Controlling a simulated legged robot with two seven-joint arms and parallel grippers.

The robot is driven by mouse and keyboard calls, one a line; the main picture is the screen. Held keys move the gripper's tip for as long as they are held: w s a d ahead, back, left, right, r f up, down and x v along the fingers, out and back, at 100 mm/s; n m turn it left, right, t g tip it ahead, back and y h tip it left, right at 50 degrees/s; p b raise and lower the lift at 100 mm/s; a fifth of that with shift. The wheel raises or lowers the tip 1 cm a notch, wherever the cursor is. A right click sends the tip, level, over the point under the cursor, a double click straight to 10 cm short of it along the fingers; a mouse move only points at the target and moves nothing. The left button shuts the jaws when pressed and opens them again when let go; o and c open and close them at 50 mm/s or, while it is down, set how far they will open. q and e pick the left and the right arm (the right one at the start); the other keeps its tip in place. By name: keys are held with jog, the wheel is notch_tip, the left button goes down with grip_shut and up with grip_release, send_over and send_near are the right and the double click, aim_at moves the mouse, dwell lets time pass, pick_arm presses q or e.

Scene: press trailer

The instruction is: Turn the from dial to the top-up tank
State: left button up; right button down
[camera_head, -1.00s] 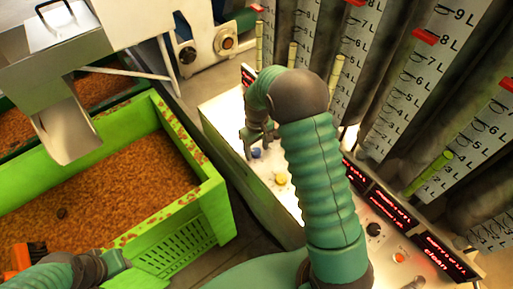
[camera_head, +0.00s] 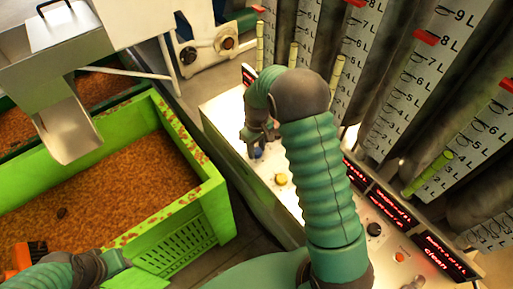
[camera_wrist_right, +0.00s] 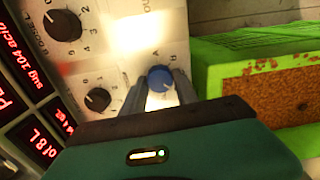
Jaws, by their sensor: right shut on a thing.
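My right gripper (camera_head: 258,143) is at the control panel and shut on a blue dial (camera_head: 257,154). In the right wrist view the fingers (camera_wrist_right: 158,95) sit on either side of the blue dial (camera_wrist_right: 160,78). Letters A and B show on the panel beyond it. The panel's other writing around this dial is partly hidden by the gripper and too small to read.
A yellow button (camera_head: 281,179) is close to the gripper on the panel. Black dials (camera_wrist_right: 62,25) (camera_wrist_right: 98,99) and red displays (camera_wrist_right: 31,87) lie beside it. A green crate (camera_head: 180,229) of brown pulp stands left of the panel. Measuring tubes (camera_head: 410,90) rise behind.

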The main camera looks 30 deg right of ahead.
jog(key=n+p, duration=0.1)
jog(key=n, duration=0.3)
jog(key=shift+r+n+p, duration=0.1)
jog(key=shift+n+p, duration=0.2)
jog(key=shift+p, duration=0.05)
jog(key=n+p, duration=0.1)
jog(key=n, duration=0.2)
jog(key=shift+n, duration=0.3)
jog(key=n+p, duration=0.2)
jog(key=n, duration=0.2)
jog(key=shift+n+p, duration=0.3)
jog(key=shift+p, duration=0.05)
jog(key=shift+n+p, duration=0.95)
jog(key=shift+n, duration=1.15)
jog(key=c, duration=1.2)
grip_release()
jog(key=shift+o, duration=1.4)
jog(key=shift+d, duration=0.1)
